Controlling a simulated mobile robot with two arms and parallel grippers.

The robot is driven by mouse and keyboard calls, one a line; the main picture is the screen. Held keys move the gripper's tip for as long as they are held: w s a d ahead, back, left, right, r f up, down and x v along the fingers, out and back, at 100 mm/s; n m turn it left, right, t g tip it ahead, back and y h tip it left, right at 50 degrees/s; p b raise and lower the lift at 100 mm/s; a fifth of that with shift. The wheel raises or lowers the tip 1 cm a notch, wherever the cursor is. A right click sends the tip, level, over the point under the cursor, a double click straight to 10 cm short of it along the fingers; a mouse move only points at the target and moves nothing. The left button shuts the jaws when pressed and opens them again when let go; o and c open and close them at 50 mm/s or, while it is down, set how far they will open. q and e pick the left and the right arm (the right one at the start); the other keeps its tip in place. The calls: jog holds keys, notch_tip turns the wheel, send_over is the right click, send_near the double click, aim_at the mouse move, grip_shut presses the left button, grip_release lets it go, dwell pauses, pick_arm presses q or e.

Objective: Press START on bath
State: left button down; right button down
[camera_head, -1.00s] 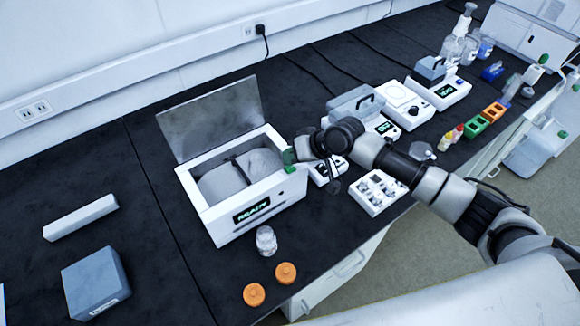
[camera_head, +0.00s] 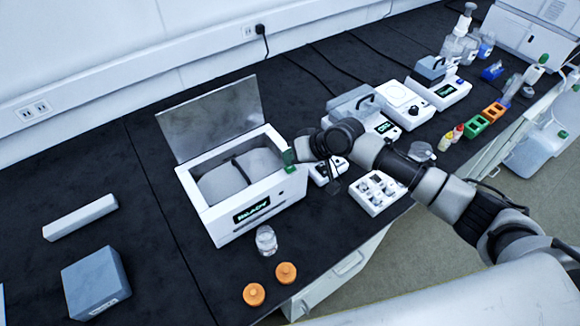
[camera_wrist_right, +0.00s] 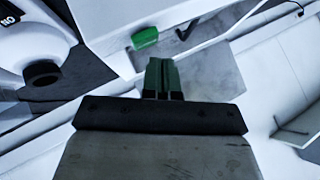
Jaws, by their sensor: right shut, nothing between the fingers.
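The bath (camera_head: 228,222) is a white box with its grey lid (camera_head: 211,118) raised at the back. Its front display (camera_head: 252,210) reads READY. A small green button (camera_head: 291,169) sits on the bath's right end, and a green button also shows in the right wrist view (camera_wrist_right: 145,38). My right gripper (camera_head: 289,157) is shut and empty, with green fingertips close to the button in the head view. In the right wrist view the shut fingertips (camera_wrist_right: 163,76) appear apart from the button, just below and right of it. Contact is not visible. My left gripper is not in view.
A clear jar (camera_head: 266,240) and two orange caps (camera_head: 254,294) stand in front of the bath. A white rack (camera_head: 377,193) and several instruments, including a balance (camera_head: 438,90), stand to the right, around my arm.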

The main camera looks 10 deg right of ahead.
aim_at(292, 167)
jog(key=shift+f, duration=0.25)
jog(key=shift+f, duration=0.4)
dwell(0.8)
jog(key=shift+r+p, duration=0.65)
jog(key=shift+r, duration=0.2)
jog(key=shift+r, duration=0.1)
notch_tip(292, 167, up, 5)
jog(key=p, duration=0.5)
dwell(0.5)
